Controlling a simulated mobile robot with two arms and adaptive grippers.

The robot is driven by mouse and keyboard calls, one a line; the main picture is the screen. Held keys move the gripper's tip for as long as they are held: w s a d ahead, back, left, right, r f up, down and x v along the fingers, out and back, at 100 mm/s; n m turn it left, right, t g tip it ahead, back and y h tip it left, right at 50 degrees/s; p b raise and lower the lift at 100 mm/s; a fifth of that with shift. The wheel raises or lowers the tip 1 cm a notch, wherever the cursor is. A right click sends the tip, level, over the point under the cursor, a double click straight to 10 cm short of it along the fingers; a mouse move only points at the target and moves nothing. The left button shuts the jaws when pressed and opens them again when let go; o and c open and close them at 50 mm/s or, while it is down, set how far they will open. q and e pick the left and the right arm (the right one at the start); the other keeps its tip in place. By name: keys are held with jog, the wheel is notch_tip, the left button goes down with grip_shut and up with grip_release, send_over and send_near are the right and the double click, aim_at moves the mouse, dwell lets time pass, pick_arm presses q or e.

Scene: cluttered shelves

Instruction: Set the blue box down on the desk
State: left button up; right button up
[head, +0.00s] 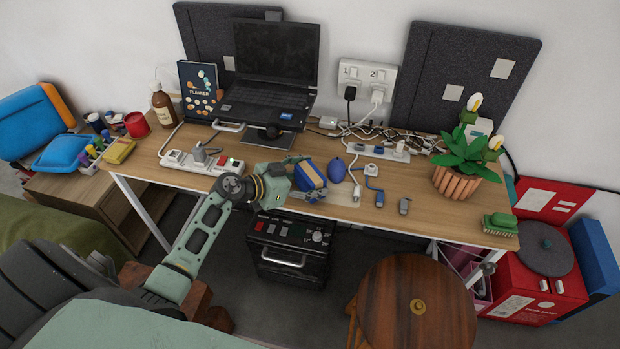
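The blue box (308,174), with a yellow-orange band, is at the front edge of the wooden desk (424,208). My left gripper (304,178) reaches in from the left, with one finger behind the box and one in front, and appears shut on it. I cannot tell whether the box's underside touches the desk top. My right gripper is not in view.
A blue egg-shaped object (336,170) stands close to the right of the box. A power strip (202,162) lies to the left, a laptop (270,85) behind. A potted plant (465,165) and green brush (500,224) are at the right. A stool (415,305) stands in front.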

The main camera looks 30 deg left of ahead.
pick_arm(q)
jog(key=o, duration=0.3)
jog(key=shift+r, duration=0.15)
jog(key=shift+s+a+r, duration=0.1)
jog(key=shift+s+r, duration=0.05)
jog(key=v, duration=1.1)
jog(key=shift+s+a+p, duration=0.2)
jog(key=shift+s+p, duration=0.05)
jog(key=shift+p, duration=0.2)
